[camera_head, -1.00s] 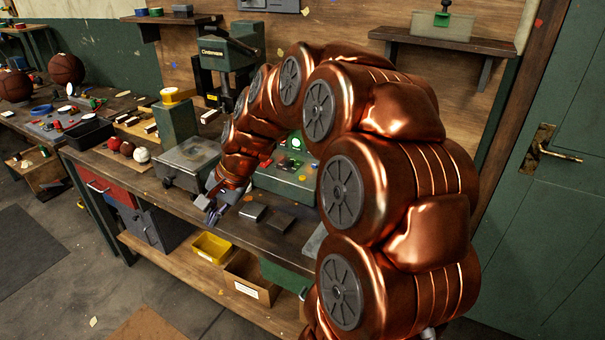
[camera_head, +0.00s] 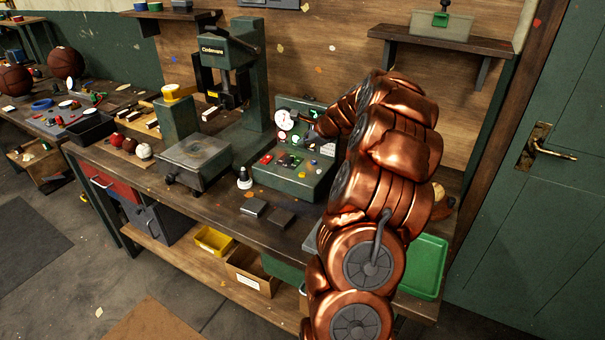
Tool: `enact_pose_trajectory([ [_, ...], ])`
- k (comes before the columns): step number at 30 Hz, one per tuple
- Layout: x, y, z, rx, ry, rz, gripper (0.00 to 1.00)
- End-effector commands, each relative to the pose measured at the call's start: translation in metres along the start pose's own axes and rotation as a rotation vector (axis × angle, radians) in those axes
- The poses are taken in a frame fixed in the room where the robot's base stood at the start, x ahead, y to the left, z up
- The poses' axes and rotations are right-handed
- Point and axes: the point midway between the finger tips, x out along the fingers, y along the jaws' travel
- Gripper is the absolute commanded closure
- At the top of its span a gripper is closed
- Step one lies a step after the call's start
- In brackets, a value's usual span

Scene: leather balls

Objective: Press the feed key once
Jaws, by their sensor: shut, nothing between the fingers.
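The green control box (camera_head: 290,182) stands on the workbench beside the press. Labels are too small to read, so I cannot tell which is the feed key. A white round dial (camera_head: 284,119) sits on the upright back panel. My gripper (camera_head: 308,131) is shut and empty, just right of the dial in the picture, at the upright panel above the keys. Its fingertips are small and partly dark against the panel; I cannot tell whether they touch anything.
A green press (camera_head: 229,52) with a grey plate (camera_head: 196,158) stands left of the box. A green tray (camera_head: 425,265) is at the right.

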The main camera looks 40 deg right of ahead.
Motion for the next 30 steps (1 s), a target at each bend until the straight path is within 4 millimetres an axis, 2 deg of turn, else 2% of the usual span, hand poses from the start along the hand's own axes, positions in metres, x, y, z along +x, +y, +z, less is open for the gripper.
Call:
enact_pose_trajectory([
  [14, 0.006, 0.005, -0.003, -0.003, -0.001, 0.002, 1.00],
  [30, 0.047, 0.035, -0.033, -0.002, 0.000, 0.002, 1.00],
])
